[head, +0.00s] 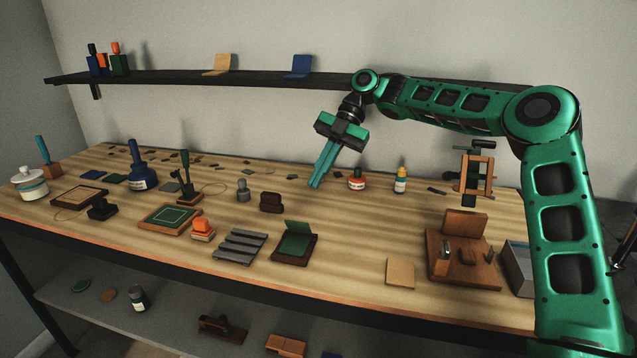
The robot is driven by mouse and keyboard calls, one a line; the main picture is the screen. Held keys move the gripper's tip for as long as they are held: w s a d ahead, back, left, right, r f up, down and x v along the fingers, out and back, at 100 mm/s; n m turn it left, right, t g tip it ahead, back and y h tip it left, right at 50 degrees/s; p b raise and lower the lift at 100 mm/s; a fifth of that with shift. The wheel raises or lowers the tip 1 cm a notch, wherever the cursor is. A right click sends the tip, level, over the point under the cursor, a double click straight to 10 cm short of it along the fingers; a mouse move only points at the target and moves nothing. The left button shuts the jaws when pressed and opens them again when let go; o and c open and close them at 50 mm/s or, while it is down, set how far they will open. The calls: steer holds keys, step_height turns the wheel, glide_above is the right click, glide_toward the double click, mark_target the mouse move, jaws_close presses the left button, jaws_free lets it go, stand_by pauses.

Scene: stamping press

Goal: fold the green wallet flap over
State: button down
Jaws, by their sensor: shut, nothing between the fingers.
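The green wallet (294,248) lies on the workbench near its front middle. Its brown base is flat on the wood, and its lighter green flap (298,238) stands raised and tilted at the far side. My gripper (314,185) is above the bench, beyond the wallet and slightly to its right in the picture. Its fingers point down, are shut, and hold nothing. It is apart from the wallet.
A grey ribbed rack (240,247) stands just left of the wallet, with an orange-topped stamp (203,228) further left. A dark brown block (271,202) sits behind it. A tan square (400,272) lies to the right, and a wooden press (463,250) stands beyond. Bare wood lies between.

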mark_target(297, 223)
steer(key=shift+f+x, duration=0.2)
steer(key=shift+x, duration=3.8)
steer(key=shift+s+f, duration=0.6)
steer(key=shift+s, duration=0.1)
steer(key=shift+a, duration=0.1)
